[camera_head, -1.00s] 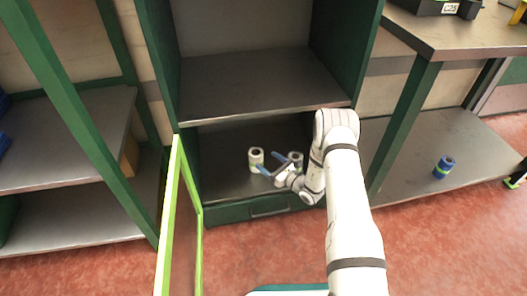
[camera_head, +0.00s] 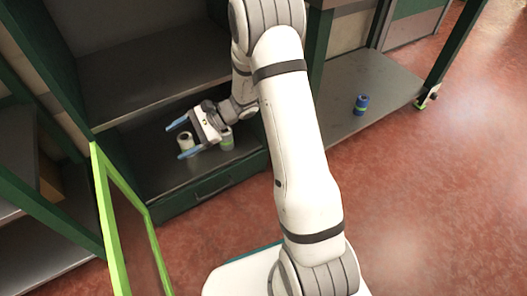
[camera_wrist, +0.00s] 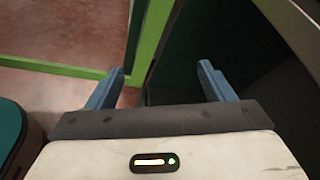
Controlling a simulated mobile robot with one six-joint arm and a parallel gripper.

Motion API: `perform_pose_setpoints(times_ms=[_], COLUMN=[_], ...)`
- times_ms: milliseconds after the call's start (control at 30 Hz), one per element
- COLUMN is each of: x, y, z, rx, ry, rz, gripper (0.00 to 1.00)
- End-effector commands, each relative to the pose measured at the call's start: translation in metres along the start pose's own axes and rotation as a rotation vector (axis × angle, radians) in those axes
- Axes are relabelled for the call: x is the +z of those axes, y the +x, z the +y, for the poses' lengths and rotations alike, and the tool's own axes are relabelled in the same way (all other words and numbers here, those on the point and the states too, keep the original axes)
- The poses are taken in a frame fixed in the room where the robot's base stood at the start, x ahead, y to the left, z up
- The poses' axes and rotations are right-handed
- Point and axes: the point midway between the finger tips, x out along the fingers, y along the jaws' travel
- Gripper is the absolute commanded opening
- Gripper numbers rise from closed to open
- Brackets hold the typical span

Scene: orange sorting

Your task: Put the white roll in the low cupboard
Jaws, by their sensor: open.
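A white roll (camera_head: 184,141) stands upright in the low compartment of the dark green cupboard (camera_head: 160,214). A second pale roll with a greenish band (camera_head: 226,140) stands to its right, partly beside my gripper's body. I cannot tell which one is the task's roll. My gripper (camera_head: 174,142) is open with its blue fingers pointing left, appearing over and around the left roll in the head view. In the wrist view the space between the fingers (camera_wrist: 162,82) is empty, with no roll visible there.
The cupboard's green-framed door (camera_head: 120,215) stands open at the left. A middle shelf (camera_head: 150,80) lies above the low compartment. A blue roll (camera_head: 361,104) stands on the low shelf (camera_head: 335,125) at the right. Red floor in front is clear.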

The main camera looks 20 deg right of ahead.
Motion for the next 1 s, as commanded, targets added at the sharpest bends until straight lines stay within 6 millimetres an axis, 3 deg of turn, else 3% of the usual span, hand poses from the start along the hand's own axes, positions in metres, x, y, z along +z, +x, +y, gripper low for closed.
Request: perform_pose_setpoints(times_ms=[33, 100, 400, 700, 867, 900, 1000], x=[0.022, 0.043, 0.106, 0.134, 0.139, 0.136, 0.136], y=[-0.007, -0.018, -0.081, -0.157, -0.18, -0.194, -0.201], z=[0.01, 0.028, 0.109, 0.163, 0.173, 0.176, 0.178], rx=[0.066, 0.168, 0.572, 0.907, 1.004, 1.019, 1.035], ry=[-0.066, -0.154, -0.549, -0.923, -1.029, -1.043, -1.057], rz=[0.032, 0.084, 0.352, 0.654, 0.749, 0.763, 0.778], gripper=[0.75, 0.75, 0.75, 0.75, 0.75, 0.75, 0.75])
